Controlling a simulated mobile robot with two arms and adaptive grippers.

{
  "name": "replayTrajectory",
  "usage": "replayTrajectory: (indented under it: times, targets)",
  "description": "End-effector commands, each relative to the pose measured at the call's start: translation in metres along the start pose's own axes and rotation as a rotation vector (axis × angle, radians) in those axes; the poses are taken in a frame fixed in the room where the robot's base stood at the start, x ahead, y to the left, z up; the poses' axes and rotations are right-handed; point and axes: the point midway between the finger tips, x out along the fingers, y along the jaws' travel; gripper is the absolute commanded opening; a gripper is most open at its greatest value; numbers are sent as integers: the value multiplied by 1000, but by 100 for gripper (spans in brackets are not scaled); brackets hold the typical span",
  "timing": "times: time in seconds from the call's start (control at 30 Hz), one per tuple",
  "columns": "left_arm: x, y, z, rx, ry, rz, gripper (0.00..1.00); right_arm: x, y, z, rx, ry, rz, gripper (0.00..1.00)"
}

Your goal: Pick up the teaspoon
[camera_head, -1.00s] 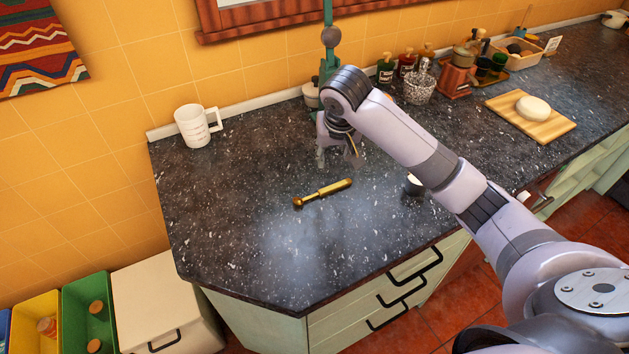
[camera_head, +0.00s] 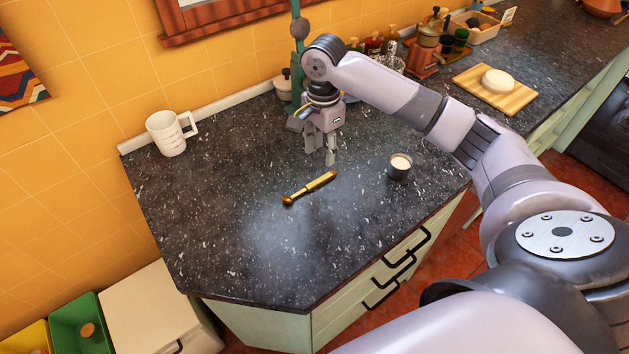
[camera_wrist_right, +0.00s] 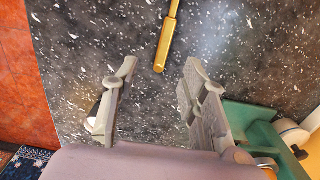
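The gold teaspoon (camera_head: 312,187) lies flat on the dark speckled counter (camera_head: 230,230) in the head view. In the right wrist view, one end of the teaspoon (camera_wrist_right: 166,45) shows at the top, beyond the fingertips. My right gripper (camera_head: 321,159) is above the counter, just behind the teaspoon and apart from it. Its two fingers (camera_wrist_right: 158,75) are spread, with nothing between them. My left gripper is not in either view.
A white mug (camera_head: 168,133) stands at the back left. A small dark cup (camera_head: 399,167) with pale contents stands right of the teaspoon. A green stand (camera_head: 298,60) is behind my right gripper. A wooden board (camera_head: 480,88) is farther right. The counter's front left is clear.

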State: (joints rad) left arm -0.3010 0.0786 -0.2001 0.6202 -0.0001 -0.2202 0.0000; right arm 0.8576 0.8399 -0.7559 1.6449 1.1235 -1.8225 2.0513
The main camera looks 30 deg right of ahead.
Motion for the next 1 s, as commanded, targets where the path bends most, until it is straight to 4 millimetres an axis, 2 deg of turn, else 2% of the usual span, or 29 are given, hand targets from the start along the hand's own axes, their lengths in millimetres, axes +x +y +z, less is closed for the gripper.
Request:
replayTrajectory:
  times: [0.1, 0.2, 0.47, 0.7, 0.83, 1.0]
  targets:
    - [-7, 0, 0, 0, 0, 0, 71, 24, 1, 0, 0, 1, 4, 40]
    - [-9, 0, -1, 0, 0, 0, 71, 40, 0, 0, -1, 0, 3, 40]
    - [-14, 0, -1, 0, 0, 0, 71, 58, -2, 2, -2, 0, 0, 40]
    - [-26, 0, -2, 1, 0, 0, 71, 93, -7, 7, -1, 1, 2, 40]
    - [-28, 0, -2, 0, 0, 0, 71, 104, -8, 7, -3, 1, -1, 40]
    - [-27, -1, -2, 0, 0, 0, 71, 106, -8, 7, -3, 1, -2, 40]
